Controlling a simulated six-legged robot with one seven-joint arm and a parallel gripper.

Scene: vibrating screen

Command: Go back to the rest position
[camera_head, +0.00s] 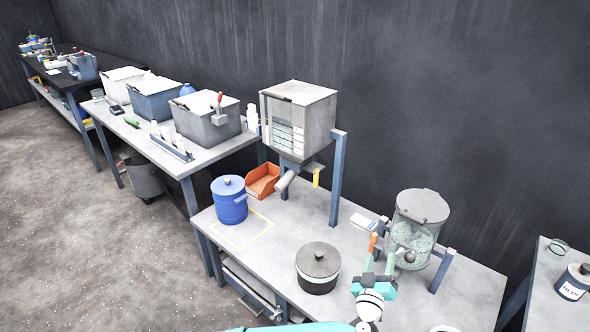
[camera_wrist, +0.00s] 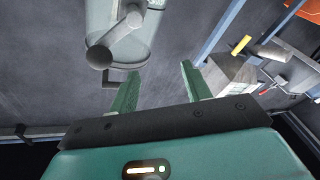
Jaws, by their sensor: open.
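My gripper (camera_head: 378,264) is at the lower right of the head view, above the front table. Its two teal fingers point up toward the glass vessel (camera_head: 410,236) with a grey lid. In the wrist view my gripper (camera_wrist: 160,82) is open, with nothing between its fingers. An orange piece (camera_head: 373,242) stands just above the left finger in the head view.
The front table (camera_head: 290,235) holds a dark-lidded pot (camera_head: 318,274), a blue lidded bucket (camera_head: 230,205), an orange tray (camera_head: 263,181) and a grey box unit (camera_head: 300,115) on posts. Grey and white bins stand on the left table. Another table (camera_head: 550,300) is at the right.

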